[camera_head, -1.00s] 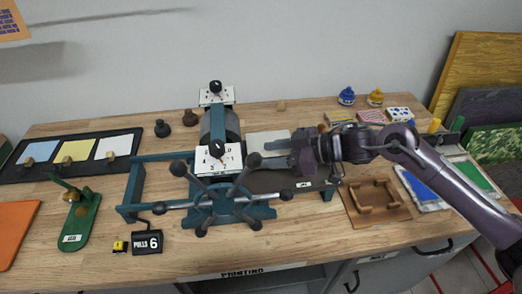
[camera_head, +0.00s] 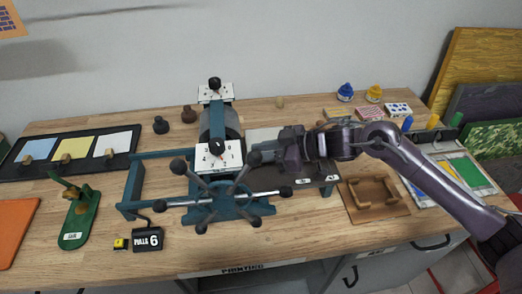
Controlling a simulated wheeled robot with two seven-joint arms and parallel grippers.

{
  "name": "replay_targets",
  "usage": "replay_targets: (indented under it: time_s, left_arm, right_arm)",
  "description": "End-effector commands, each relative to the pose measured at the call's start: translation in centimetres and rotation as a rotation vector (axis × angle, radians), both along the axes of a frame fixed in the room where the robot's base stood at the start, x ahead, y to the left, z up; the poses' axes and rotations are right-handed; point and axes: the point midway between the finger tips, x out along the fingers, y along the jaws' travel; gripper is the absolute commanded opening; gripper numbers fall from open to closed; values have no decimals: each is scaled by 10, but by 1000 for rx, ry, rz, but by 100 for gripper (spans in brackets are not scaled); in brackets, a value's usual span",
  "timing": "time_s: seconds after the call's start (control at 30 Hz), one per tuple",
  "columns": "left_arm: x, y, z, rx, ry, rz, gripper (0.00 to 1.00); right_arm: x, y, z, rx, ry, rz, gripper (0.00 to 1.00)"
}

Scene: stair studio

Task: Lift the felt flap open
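A dark grey felt flap (camera_head: 292,177) appears to lie on the bed of the teal press (camera_head: 133,188), right of the roller (camera_head: 229,122). Its far part is hidden behind my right gripper and arm. My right gripper (camera_head: 263,152) comes in from the right over the bed, its fingers pointing left toward the roller. I cannot tell whether it touches the felt or whether its fingers are apart. A pale sheet (camera_head: 262,134) shows just behind the gripper. My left gripper is not in view.
A star wheel (camera_head: 218,191) with several dark knobs stands at the press front. A wooden tray (camera_head: 362,212) lies to the right, a green stand (camera_head: 78,222) to the left. Ink bottles (camera_head: 345,93) stand at the back right.

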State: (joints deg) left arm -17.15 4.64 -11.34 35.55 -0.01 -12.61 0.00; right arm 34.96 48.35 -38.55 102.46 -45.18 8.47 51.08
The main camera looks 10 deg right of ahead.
Motion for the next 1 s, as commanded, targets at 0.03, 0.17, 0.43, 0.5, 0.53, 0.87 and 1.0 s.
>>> replay_targets:
  time_s: [0.03,0.17,0.43,0.5,0.53,0.87,1.0]
  left_arm:
    - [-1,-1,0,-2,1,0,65]
    - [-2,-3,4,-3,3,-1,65]
    - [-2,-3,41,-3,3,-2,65]
    - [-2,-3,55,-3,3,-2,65]
    - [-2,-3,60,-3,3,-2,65]
    - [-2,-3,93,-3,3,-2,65]
    - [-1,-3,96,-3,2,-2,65]
  right_arm:
    - [0,0,0,0,0,0,0]
    - [1,0,4,1,8,0,0]
    - [7,1,25,3,112,0,0]
    - [10,0,32,3,162,-1,0]
    - [11,1,35,3,183,0,0]
    - [28,0,53,2,374,0,0]
    - [37,1,60,5,369,-1,0]
